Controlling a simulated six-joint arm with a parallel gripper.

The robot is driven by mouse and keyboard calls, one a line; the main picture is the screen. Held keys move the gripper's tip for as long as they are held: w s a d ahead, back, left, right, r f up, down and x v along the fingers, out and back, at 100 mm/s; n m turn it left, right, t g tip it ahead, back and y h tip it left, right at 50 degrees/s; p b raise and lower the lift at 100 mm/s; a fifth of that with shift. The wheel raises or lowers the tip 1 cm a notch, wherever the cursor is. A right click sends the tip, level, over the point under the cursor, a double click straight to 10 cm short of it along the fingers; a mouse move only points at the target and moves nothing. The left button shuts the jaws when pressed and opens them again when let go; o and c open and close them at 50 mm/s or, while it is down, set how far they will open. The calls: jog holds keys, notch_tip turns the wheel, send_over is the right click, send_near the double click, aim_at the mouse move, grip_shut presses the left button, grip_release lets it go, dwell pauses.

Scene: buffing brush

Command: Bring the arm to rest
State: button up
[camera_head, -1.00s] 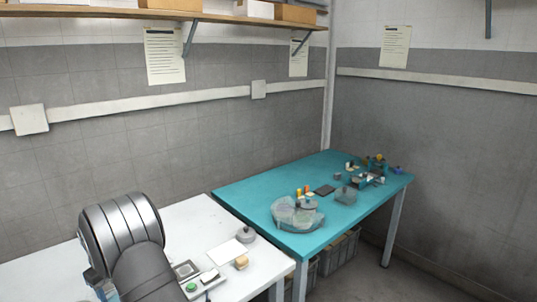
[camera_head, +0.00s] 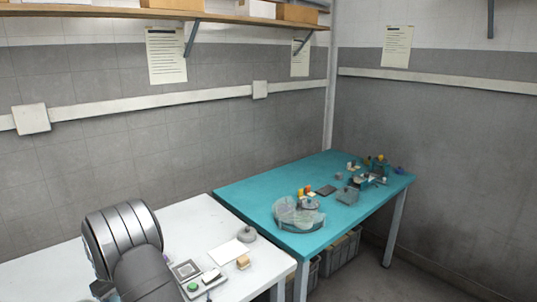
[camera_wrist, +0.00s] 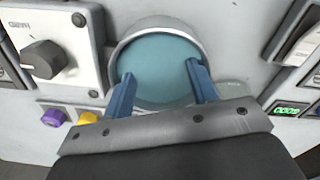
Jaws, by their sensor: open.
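My gripper (camera_wrist: 158,70) shows in the wrist view with its two blue fingers spread apart and nothing between them. The fingers reach over the lower edge of a round teal disc (camera_wrist: 160,62) in a pale grey ring; I cannot tell whether they touch it. In the head view, my dark, rounded arm (camera_head: 124,243) stands at the lower left over the white table (camera_head: 190,222). The gripper itself cannot be made out there.
In the wrist view, a black knob (camera_wrist: 44,58) sits on a white panel, with purple (camera_wrist: 54,117) and yellow parts below. A green display (camera_wrist: 287,111) is at right. In the head view, small items lie right of my arm; a teal table (camera_head: 262,190) holds several tools.

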jog(key=r, duration=0.3)
jog(key=shift+w+d+r, duration=0.2)
jog(key=shift+d+r, duration=0.15)
jog(key=w+d+r, duration=0.3)
jog(key=d+r, duration=0.3)
jog(key=d, duration=0.4)
jog(key=s+a+r+n, duration=0.2)
jog(key=s+a+n, duration=0.5)
jog(key=s+a, duration=0.85)
jog(key=s+a+f, duration=0.2)
jog(key=a, duration=0.1)
jog(key=s+a+f, duration=0.2)
jog(key=a+f, duration=0.1)
jog(key=a, duration=0.1)
jog(key=s+a+f, duration=0.2)
jog(key=a, duration=0.1)
jog(key=shift+s+a+f, duration=0.3)
jog(key=shift+s+f, duration=0.05)
